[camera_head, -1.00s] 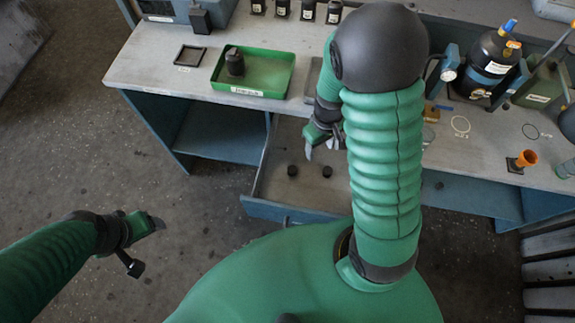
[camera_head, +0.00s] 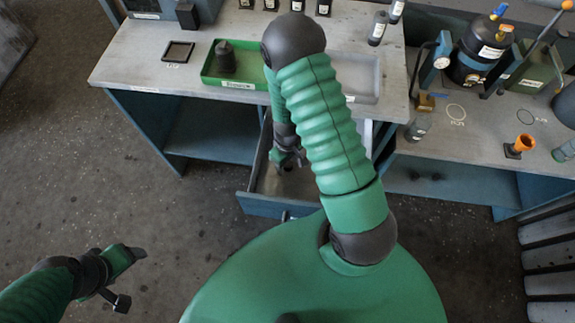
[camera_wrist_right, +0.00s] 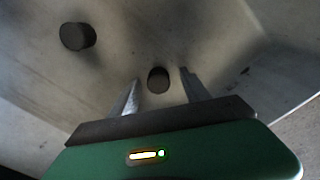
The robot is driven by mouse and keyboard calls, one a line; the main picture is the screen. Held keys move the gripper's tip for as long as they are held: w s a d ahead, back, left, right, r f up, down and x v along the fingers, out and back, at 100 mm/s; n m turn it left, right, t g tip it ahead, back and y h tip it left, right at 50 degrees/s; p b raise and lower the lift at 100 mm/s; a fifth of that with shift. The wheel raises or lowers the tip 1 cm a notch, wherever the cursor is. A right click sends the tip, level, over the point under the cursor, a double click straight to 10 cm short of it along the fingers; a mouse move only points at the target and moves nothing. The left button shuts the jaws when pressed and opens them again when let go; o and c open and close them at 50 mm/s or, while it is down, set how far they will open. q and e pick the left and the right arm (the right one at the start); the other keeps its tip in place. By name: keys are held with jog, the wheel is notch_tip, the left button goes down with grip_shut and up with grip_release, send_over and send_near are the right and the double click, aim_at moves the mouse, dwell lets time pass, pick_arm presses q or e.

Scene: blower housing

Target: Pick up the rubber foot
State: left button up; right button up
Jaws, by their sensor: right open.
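Two short dark cylinders that look like rubber feet lie on the pale drawer floor in the right wrist view. One rubber foot (camera_wrist_right: 158,79) shows between my right gripper's two metal fingers, and the other rubber foot (camera_wrist_right: 77,37) lies apart at the upper left. My right gripper (camera_wrist_right: 160,92) is open, with a finger on each side of the nearer foot. Whether they touch it I cannot tell. In the head view my right gripper (camera_head: 288,163) is inside the drawer, and my arm hides much of it. My left gripper (camera_head: 125,275) hangs over the floor, away from the bench.
The open drawer (camera_head: 262,206) has raised walls close around my right gripper. A green tray (camera_head: 262,82) with a dark part (camera_head: 225,60) stands on the bench above. A grey tray (camera_head: 362,78) lies right of it. An orange funnel-shaped part (camera_head: 521,143) stands at the right.

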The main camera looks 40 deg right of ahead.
jog(key=shift+d, duration=0.2)
jog(key=c, duration=1.1)
jog(key=shift+a, duration=0.1)
grip_shut()
jog(key=shift+r, duration=0.1)
